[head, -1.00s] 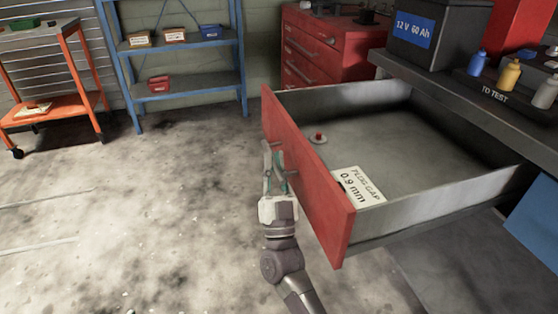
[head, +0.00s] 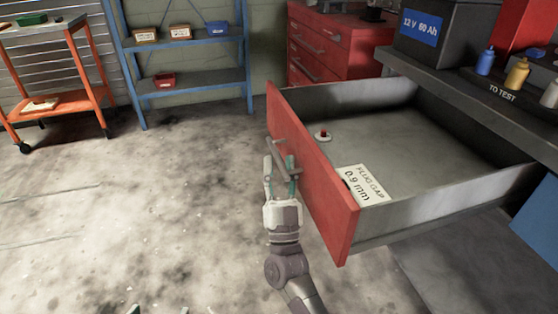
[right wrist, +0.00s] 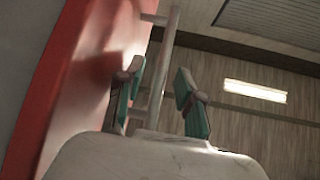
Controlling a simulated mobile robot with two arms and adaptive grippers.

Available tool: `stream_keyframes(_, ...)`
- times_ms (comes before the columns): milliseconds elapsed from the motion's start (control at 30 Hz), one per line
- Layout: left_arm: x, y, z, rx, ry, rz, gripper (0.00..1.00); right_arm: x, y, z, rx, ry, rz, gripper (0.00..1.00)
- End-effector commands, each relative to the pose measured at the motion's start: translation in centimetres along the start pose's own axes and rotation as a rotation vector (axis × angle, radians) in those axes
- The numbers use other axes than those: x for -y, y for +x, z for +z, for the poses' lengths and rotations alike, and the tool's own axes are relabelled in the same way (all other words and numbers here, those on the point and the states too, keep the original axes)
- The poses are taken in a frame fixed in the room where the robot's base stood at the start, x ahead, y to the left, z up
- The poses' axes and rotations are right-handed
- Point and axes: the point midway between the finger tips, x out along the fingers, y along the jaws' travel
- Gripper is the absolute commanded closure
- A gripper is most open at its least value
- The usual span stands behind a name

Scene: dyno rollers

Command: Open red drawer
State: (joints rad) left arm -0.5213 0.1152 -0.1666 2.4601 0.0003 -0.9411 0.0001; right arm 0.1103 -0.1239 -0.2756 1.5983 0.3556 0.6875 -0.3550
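The red drawer (head: 318,190) stands pulled well out under the workbench in the head view, its inside showing. Its bar handle (head: 282,158) is on the front face. My right gripper (head: 280,178) is at the handle, with its fingers spread. In the right wrist view the handle (right wrist: 162,65) runs upright between the two parted fingers (right wrist: 160,98), with a gap to the right finger; contact with the left one is unclear. Only the tips of my left gripper (head: 158,311) show at the bottom edge of the head view, set apart, with nothing seen between them.
The drawer holds a "plug gap 0.9 mm" card (head: 362,185) and a small red-topped round part (head: 323,135). The workbench (head: 450,85) carries a battery (head: 432,35) and bottles. A blue shelf (head: 190,80), orange cart (head: 55,90) and red cabinet (head: 330,45) stand behind. The left floor is clear.

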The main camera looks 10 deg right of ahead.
Motion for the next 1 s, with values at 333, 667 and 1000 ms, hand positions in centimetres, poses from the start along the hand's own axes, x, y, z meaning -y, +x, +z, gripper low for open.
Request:
stream_keyframes(333,0.0,0.0,0.0,0.001,0.000,0.000,0.09,0.0,-7.4,0.1,0.005,0.000,0.000,0.63)
stream_keyframes(667,0.0,0.0,0.0,0.002,0.000,-0.001,0.09,0.0,-10.5,0.0,0.002,0.000,-0.001,0.63)
stream_keyframes(1000,0.0,0.0,0.0,0.002,0.000,-0.001,0.09,0.0,-10.5,0.0,0.001,0.000,0.000,0.63)
